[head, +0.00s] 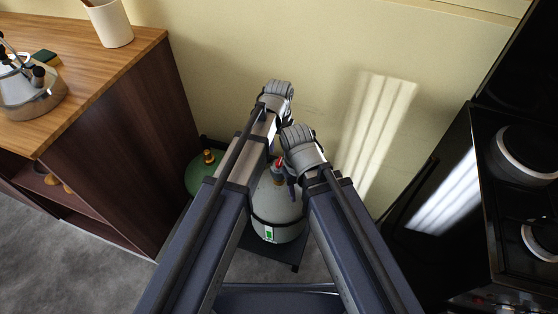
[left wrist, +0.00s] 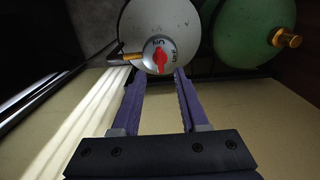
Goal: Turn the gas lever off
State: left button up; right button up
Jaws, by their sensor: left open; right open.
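The gas lever (left wrist: 160,57) is a small red handle on a round grey regulator (left wrist: 146,44) with printed markings. In the head view, red (head: 279,164) shows between my arms, on top of the pale grey gas cylinder (head: 277,222). My left gripper (left wrist: 154,76) is open. In the left wrist view its two purple fingers point at the regulator, with the lever lying between their lines near the tips. Contact cannot be told. In the head view my left gripper (head: 271,147) is mostly hidden by its arm. My right gripper (head: 291,186) is close to the cylinder top, mostly hidden under its wrist.
A green cylinder (head: 199,174) with a brass valve stands left of the grey one. A wooden cabinet (head: 118,130) with a kettle (head: 27,88) and a white cup (head: 110,22) is at the left. A black stove (head: 485,225) is at the right. A cream wall closes the back.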

aim_at(279, 161)
pick_arm(q)
notch_tip(279, 161, down, 6)
jog(key=b, duration=0.5)
jog(key=shift+r, duration=0.1)
grip_shut()
